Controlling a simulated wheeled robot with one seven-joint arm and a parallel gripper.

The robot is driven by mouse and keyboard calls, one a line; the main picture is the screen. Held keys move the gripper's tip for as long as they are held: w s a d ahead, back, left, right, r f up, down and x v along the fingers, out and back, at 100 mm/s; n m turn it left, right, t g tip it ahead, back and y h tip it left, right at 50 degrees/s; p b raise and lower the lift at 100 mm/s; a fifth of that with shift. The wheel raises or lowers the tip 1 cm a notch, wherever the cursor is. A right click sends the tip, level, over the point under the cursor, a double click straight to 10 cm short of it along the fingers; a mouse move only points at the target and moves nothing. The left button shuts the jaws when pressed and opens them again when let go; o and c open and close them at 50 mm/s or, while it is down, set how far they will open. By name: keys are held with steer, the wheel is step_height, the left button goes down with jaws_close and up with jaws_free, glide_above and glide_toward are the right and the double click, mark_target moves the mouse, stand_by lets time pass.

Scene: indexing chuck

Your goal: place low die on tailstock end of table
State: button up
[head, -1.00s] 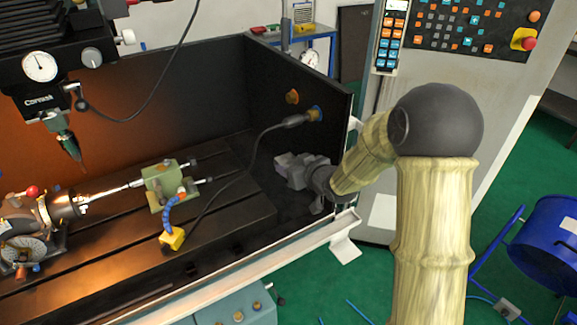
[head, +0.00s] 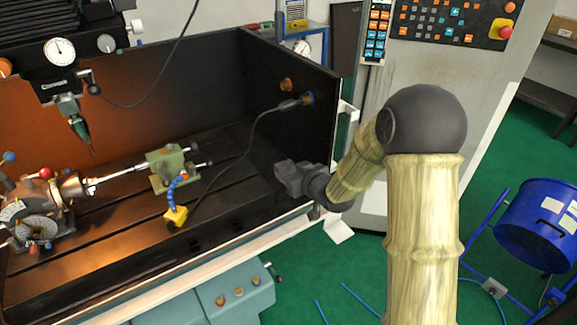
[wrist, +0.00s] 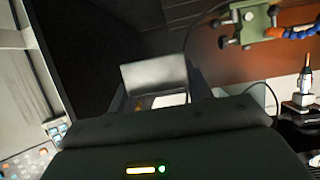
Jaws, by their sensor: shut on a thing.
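A plain grey block (wrist: 155,75), which I take to be the low die, sits between the fingers of my gripper (wrist: 158,92) in the wrist view. The block cannot be made out clearly there. The dark slotted table (head: 125,225) carries the green tailstock (head: 172,168) toward its right end. The tailstock also shows at the top right of the wrist view (wrist: 247,20), apart from the block. The block is held off the table.
A blue hose with a yellow base (head: 175,215) stands on the table in front of the tailstock. A black cable (head: 235,155) runs from the right wall toward it. The indexing head (head: 35,215) is at left. The table's right end looks bare.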

steer(key=s+d+f+m+t+h, duration=0.1)
steer(key=s+d+f+m+h, duration=0.2)
steer(key=d+f, duration=0.7)
steer(key=d+f+m+t+h, duration=0.1)
steer(key=d+f+m+h, duration=0.4)
steer(key=f, duration=0.8)
step_height(320, 180, down, 10)
steer(key=n+b, duration=0.1)
steer(key=b, duration=0.9)
steer(key=shift+d+f+n+y, duration=0.15)
steer(key=shift+d+n+y, duration=0.15)
steer(key=shift+d+y, duration=0.15)
steer(key=shift+d, duration=0.1)
